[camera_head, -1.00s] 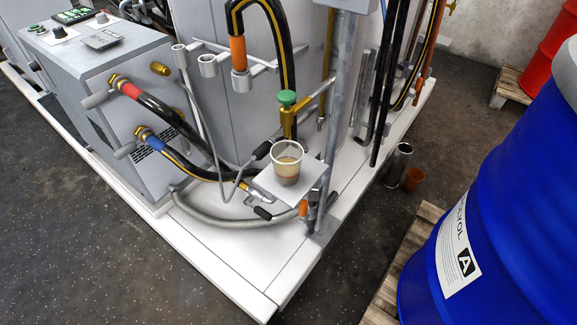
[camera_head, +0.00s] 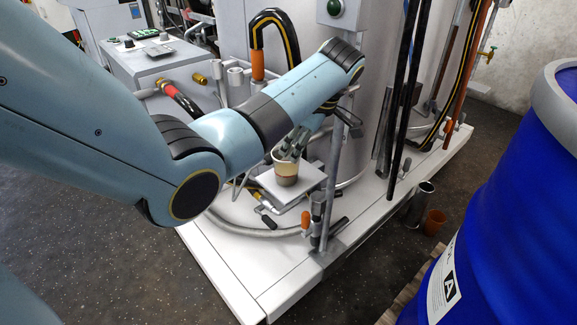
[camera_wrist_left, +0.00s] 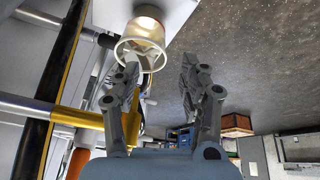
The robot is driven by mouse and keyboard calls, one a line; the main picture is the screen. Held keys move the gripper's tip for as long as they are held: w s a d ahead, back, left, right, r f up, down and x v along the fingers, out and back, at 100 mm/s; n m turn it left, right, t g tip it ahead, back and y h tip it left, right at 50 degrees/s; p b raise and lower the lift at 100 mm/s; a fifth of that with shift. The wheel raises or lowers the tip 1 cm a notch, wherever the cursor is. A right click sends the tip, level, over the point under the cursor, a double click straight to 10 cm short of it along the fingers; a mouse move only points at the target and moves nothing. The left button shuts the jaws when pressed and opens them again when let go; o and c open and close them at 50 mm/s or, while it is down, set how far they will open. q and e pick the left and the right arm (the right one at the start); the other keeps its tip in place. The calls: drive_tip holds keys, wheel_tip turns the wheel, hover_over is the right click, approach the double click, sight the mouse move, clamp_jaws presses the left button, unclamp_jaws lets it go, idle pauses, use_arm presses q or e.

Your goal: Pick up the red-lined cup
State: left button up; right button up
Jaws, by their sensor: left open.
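The cup (camera_head: 286,174) is pale and translucent, with a brown-red band low down. It stands upright on a small white shelf (camera_head: 311,176) in the head view. My left gripper (camera_head: 294,145) is at the cup's rim, partly hidden behind my arm. In the left wrist view the cup (camera_wrist_left: 146,28) is at the top, left of centre, with its open rim towards me. The open fingers of my left gripper (camera_wrist_left: 157,72) point towards it, the left finger close to the rim. I cannot tell if they touch. My right gripper is not in view.
A grey post (camera_head: 333,165) rises just right of the shelf. Hoses and a valve crowd the machine behind. A metal cylinder (camera_head: 420,202) and an orange-brown cup (camera_head: 435,222) stand on the floor to the right. A large blue drum (camera_head: 515,215) fills the right side.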

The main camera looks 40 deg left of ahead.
sight(287, 174)
use_arm(q)
drive_tip(key=b+x, duration=0.2)
drive_tip(key=x, duration=0.6)
drive_tip(key=shift+w+d+f, duration=0.1)
drive_tip(key=shift+d+f, duration=0.05)
drive_tip(key=shift+f, duration=0.5)
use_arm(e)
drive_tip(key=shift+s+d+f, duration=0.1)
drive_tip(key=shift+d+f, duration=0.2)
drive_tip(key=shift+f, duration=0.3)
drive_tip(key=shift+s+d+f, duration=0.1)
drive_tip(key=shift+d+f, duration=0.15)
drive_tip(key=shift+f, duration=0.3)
use_arm(q)
drive_tip(key=c, duration=0.6)
clamp_jaws()
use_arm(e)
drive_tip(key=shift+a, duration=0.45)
